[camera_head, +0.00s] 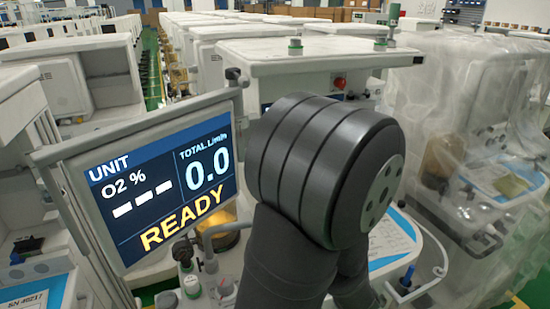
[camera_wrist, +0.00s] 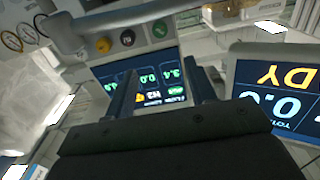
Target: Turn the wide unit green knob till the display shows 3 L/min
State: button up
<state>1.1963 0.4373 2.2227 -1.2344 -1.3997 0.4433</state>
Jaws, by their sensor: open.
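In the head view a tilted display (camera_head: 165,180) reads UNIT, O2 % with dashes, TOTAL L/min 0.0 and READY. It also shows upside down at the right of the wrist view (camera_wrist: 277,92). My gripper (camera_wrist: 166,88) is open and empty, its two dark fingers apart in front of a second screen (camera_wrist: 112,72) with green digits. Beyond that screen, a green knob (camera_wrist: 160,29), a black knob (camera_wrist: 127,37) and a yellow knob (camera_wrist: 103,45) sit in a row on a pale panel. The fingers look apart from the knobs. My arm hides the gripper in the head view.
White-topped knobs (camera_head: 225,287) and a yellowish canister (camera_head: 222,236) stand below the display. A plastic-wrapped cart (camera_head: 460,150) is at the right. Round gauges (camera_wrist: 12,41) show at the wrist view's upper left. More carts crowd behind.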

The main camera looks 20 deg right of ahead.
jog(key=w, duration=1.7)
jog(key=shift+w, duration=0.3)
jog(key=c, duration=1)
